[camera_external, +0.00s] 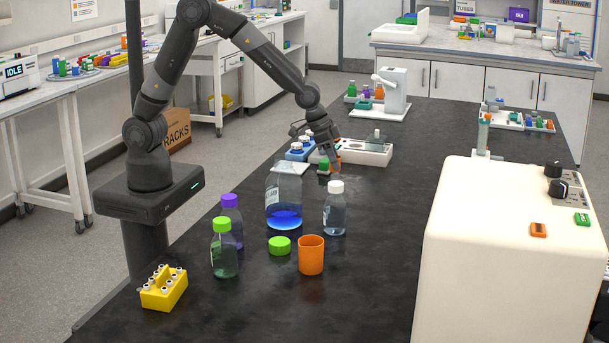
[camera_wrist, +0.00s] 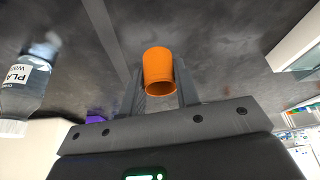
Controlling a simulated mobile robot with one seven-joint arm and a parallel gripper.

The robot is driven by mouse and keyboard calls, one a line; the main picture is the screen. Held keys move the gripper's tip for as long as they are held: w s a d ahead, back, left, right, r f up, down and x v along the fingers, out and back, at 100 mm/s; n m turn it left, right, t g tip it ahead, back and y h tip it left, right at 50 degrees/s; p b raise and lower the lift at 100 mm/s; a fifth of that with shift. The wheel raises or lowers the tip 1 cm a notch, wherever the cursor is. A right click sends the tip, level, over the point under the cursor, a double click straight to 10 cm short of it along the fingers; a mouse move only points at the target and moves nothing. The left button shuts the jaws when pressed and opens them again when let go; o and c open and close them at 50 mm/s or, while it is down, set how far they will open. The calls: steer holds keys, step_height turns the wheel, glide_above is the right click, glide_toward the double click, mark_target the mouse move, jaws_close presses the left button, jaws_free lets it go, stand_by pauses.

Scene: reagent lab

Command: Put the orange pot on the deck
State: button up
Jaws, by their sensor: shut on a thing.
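My gripper (camera_external: 335,166) is at the end of the arm, low over the black bench. It is shut on a small orange pot (camera_wrist: 158,65), which sits between the two fingers in the wrist view. In the external view only a bit of orange (camera_external: 338,159) shows at the fingers, partly hidden by them. A white deck-like block (camera_external: 375,157) with round wells lies just behind and right of the gripper. I cannot tell whether the pot touches the bench.
A larger orange cup (camera_external: 311,256), a green cap (camera_external: 279,246) and several bottles, including a clear one (camera_external: 335,212), stand in front. A small green item (camera_external: 323,165) and a blue rack (camera_external: 298,152) are close by the gripper. A white machine (camera_external: 500,250) fills the right front.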

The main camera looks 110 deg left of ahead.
glide_above(347, 187)
steer(key=s, duration=0.1)
steer(key=f, duration=0.3)
steer(key=shift+s+d+f, duration=0.15)
steer(key=shift+d, duration=0.1)
steer(key=shift+f, duration=1.95)
steer(key=shift+f, duration=0.15)
steer(key=o, duration=1)
steer(key=shift+c, duration=0.2)
steer(key=v, duration=1.2)
steer(key=s+d+r+m+t, duration=0.1)
steer(key=s+d+r, duration=1)
steer(key=s+r, duration=0.25)
steer(key=s+d+r, duration=0.1)
steer(key=s+d, duration=0.1)
steer(key=s, duration=0.6)
steer(key=s+d+m+h, duration=0.1)
steer(key=s+d, duration=0.2)
steer(key=s, duration=0.6)
steer(key=shift+d+r+m, duration=0.25)
steer(key=shift+r+m, duration=0.05)
steer(key=shift+r, duration=0.1)
